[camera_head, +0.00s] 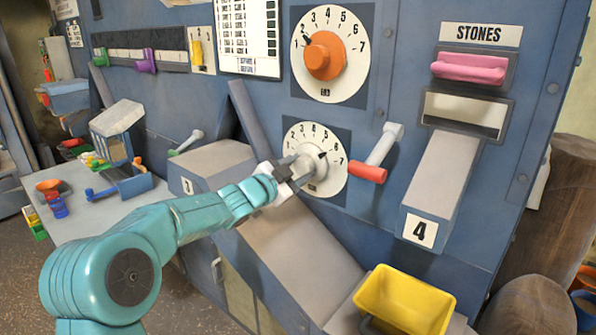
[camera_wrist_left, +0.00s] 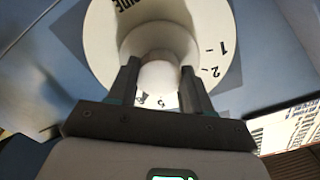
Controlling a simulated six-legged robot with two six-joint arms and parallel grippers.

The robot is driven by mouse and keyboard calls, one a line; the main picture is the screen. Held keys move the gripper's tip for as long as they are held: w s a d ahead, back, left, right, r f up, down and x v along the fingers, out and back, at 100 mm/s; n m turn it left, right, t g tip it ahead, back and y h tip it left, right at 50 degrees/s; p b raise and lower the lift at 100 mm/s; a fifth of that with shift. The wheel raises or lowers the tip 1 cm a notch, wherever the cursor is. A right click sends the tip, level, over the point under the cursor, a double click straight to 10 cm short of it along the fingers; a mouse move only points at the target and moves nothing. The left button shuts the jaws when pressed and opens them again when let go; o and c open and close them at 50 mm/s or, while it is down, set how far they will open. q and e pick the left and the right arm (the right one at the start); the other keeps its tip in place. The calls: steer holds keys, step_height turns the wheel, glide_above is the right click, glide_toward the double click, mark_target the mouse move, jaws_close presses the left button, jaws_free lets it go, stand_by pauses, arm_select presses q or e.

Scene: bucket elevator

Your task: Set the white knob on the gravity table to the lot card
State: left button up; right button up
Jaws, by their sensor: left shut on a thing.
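The white knob (camera_head: 312,171) sits in the middle of a white dial numbered up to 7, on the blue machine front. A black mark on the knob points to the upper right, roughly toward the 6 and 7; the exact reading is too small to tell. My left gripper (camera_head: 287,178) is shut on the knob from the left. In the left wrist view, its two fingers (camera_wrist_left: 162,85) stand on either side of the knob's pale grip (camera_wrist_left: 158,76). A white printed card (camera_head: 248,38) hangs above; its text is too small to read. My right gripper is not in view.
An orange knob (camera_head: 324,55) on a larger dial sits above. A red-handled lever (camera_head: 368,172) is close on the right. Chute 4 (camera_head: 440,185) and a yellow bin (camera_head: 404,302) are farther right. A grey chute (camera_head: 290,240) slopes below my arm.

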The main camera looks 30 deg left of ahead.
arm_select(q)
steer(key=o, duration=0.9)
steer(key=shift+o, duration=0.7)
steer(key=shift+s+d+r, duration=0.1)
steer(key=shift+s+r, duration=0.05)
steer(key=shift+s, duration=0.05)
steer(key=shift+w, duration=0.1)
steer(key=shift+s, duration=0.25)
steer(key=s+a+b, duration=0.1)
steer(key=s, duration=1.4)
steer(key=shift+s+a+b, duration=0.15)
steer(key=shift+s+b, duration=0.25)
